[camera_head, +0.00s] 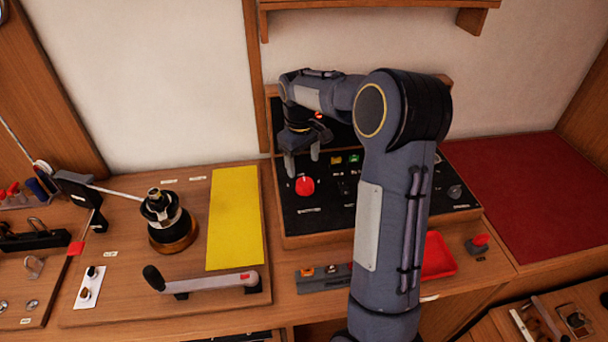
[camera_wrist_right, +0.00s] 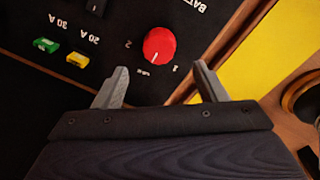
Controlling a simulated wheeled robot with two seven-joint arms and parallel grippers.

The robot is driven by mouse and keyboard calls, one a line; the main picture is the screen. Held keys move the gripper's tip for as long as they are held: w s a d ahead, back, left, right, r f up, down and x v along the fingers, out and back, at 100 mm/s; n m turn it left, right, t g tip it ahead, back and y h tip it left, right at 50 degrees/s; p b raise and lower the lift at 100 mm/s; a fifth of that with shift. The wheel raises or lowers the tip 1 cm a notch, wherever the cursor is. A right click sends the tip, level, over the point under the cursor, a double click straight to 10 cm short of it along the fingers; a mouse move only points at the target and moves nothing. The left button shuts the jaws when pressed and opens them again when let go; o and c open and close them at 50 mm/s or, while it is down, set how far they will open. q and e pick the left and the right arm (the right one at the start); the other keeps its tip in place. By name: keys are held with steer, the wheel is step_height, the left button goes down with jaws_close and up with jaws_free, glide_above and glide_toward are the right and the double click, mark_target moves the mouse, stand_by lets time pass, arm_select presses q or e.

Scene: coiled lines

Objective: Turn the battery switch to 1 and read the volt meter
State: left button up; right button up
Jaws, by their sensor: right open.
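The battery switch is a round red knob (camera_head: 305,186) at the left of the black panel (camera_head: 290,222). In the right wrist view the knob (camera_wrist_right: 160,44) has a small white mark facing the small lettering between the fingers; the "1" is beside that lettering, the "2" on the other side. My right gripper (camera_head: 302,164) is open and empty just above the knob, pointing down; its fingertips (camera_wrist_right: 161,69) appear apart from it. I cannot make out the volt meter; my right arm covers much of the panel. My left gripper is not in view.
Green (camera_wrist_right: 46,45) and yellow (camera_wrist_right: 77,59) breakers sit on the panel near the knob. A yellow sheet (camera_head: 235,220), a winch (camera_head: 168,222) and a crank handle (camera_head: 205,283) lie to the left. A red tray (camera_head: 438,256) is partly behind my arm.

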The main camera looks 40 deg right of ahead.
mark_target(305, 182)
steer(key=shift+f, duration=0.4)
steer(key=f, duration=0.4)
steer(key=f+p, duration=0.1)
steer(key=f, duration=0.2)
steer(key=shift+d, duration=0.25)
steer(key=shift+r, duration=0.1)
steer(key=shift+c, duration=0.5)
steer(key=c, duration=0.9)
